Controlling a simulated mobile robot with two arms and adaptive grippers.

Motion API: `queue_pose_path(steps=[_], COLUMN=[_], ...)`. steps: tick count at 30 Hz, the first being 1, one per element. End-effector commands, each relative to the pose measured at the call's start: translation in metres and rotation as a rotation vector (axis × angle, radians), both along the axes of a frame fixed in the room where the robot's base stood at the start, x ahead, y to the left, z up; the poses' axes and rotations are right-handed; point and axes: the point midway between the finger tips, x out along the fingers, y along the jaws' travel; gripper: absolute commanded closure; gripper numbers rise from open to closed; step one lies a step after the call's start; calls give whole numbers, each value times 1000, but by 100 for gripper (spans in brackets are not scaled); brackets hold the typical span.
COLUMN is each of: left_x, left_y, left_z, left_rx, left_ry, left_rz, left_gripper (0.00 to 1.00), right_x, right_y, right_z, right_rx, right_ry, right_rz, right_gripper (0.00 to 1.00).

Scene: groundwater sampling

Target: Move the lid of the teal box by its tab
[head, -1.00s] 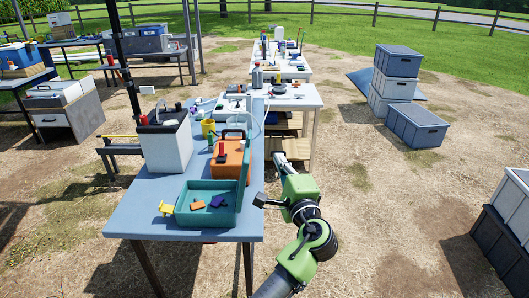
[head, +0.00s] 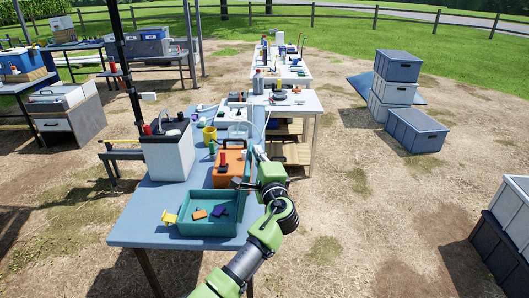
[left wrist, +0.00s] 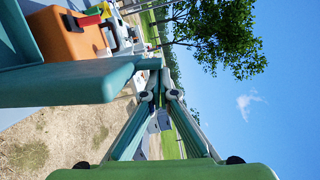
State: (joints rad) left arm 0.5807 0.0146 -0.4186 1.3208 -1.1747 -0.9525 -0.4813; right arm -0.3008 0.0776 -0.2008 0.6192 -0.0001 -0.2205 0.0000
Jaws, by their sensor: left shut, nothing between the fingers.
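The teal box (head: 207,229) stands open at the front of the blue-grey table, with small orange and purple pieces inside. Its teal lid (head: 247,165) stands raised along the box's right side, partly hidden by my arm. In the left wrist view the lid (left wrist: 70,84) is a thick panel from the left, with a small tab (left wrist: 149,62) at its end. My left gripper (head: 239,183) is by the lid's right side in the head view. In the left wrist view its fingers (left wrist: 161,88) are shut and empty, close to the tab; contact is unclear. My right gripper is out of view.
An orange case (head: 229,164) stands just behind the teal box. A yellow piece (head: 169,217) is at the box's left. Open ground lies right of the table.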

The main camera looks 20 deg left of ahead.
Motion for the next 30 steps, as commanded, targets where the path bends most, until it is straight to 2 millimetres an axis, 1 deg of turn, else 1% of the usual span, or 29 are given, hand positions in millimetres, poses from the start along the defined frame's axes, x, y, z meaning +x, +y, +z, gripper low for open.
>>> queue_pose_path(steps=[10, 16, 20, 23, 30], left_x=[0, -4, -8, -13, -27], left_y=[1, 12, 27, 44, 93], left_z=[0, 4, 9, 12, 13], left_rx=[-4, -48, -114, -186, -397], left_ry=[-1, -14, -34, -54, -116], left_rz=[0, 2, 3, 4, 5], left_gripper=[100, 100, 100, 100, 100], right_x=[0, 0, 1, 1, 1], right_y=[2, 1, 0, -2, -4], right_z=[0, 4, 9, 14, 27], right_rx=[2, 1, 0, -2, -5], right_ry=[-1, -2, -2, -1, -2], right_rz=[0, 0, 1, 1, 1], right_gripper=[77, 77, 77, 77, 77])
